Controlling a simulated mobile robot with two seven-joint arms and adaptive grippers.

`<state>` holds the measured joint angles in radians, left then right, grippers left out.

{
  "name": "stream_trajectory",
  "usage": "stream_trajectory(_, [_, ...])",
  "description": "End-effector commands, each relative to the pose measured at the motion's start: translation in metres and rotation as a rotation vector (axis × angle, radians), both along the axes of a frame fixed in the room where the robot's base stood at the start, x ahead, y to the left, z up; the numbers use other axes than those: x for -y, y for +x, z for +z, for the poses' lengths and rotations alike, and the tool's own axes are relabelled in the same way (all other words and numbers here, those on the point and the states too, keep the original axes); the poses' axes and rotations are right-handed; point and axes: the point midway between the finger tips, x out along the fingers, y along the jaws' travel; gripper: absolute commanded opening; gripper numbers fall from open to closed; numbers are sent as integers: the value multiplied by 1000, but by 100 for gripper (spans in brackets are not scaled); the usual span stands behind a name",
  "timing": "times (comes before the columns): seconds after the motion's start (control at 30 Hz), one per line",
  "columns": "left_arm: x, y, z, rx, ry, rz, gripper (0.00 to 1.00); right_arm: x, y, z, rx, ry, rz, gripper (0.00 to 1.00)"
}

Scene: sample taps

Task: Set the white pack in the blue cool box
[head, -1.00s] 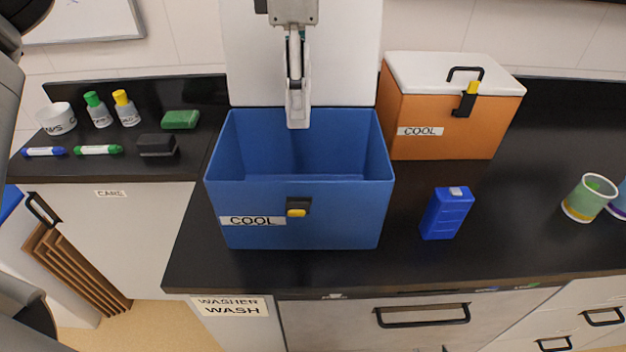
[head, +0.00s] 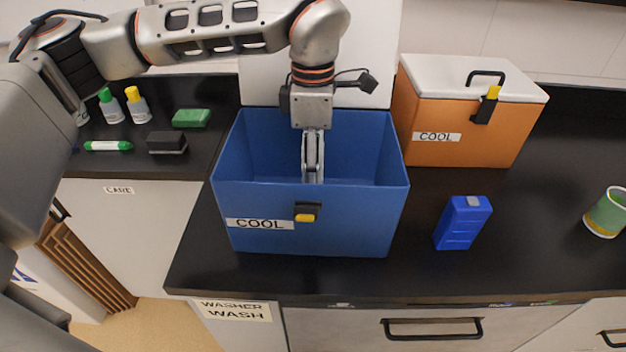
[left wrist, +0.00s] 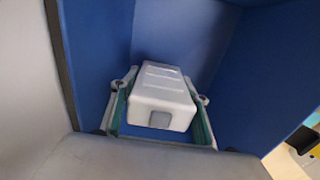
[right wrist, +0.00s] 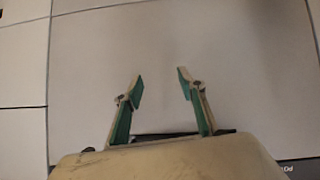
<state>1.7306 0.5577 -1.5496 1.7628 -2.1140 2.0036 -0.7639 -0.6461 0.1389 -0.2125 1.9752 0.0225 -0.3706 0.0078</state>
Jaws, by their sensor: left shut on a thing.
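The blue cool box (head: 350,222) stands on the dark counter with its white lid raised behind it. My left gripper (head: 313,178) reaches down inside it from above. In the left wrist view my left gripper (left wrist: 160,112) is shut on the white pack (left wrist: 163,98), with a finger on each side of it, and blue box walls surround them. In the head view the front wall hides the fingertips' lower end and the pack. My right gripper (right wrist: 158,82) is open and empty in the right wrist view, facing pale panels; it is not in the head view.
A closed orange cool box (head: 460,130) stands to the right behind. A blue pack (head: 463,222) stands on the counter right of the blue box. A green cup (head: 606,213) is at the far right.

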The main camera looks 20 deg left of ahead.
Motion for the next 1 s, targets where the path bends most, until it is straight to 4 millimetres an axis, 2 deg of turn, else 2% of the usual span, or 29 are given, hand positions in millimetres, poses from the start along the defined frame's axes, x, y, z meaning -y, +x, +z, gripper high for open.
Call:
stream_trajectory(0.13, [0, -1, -12, -2, 0, 0, 19, 1, 0, -2, -1, -2, 0, 40])
stream_trajectory(0.33, [0, -1, -40, -2, -1, 0, 19, 2, -1, -5, -6, -4, 0, 40])
stream_trajectory(0.77, [0, 0, -46, 0, 0, 0, 19, 2, -2, -6, -6, -7, 0, 40])
stream_trajectory(0.8, [0, 0, -46, 0, 0, 0, 52, 2, -1, -6, -6, -7, 0, 40])
stream_trajectory(1.0, [0, 0, -46, 0, 1, 0, 52, 2, -1, -6, -6, -7, 0, 40])
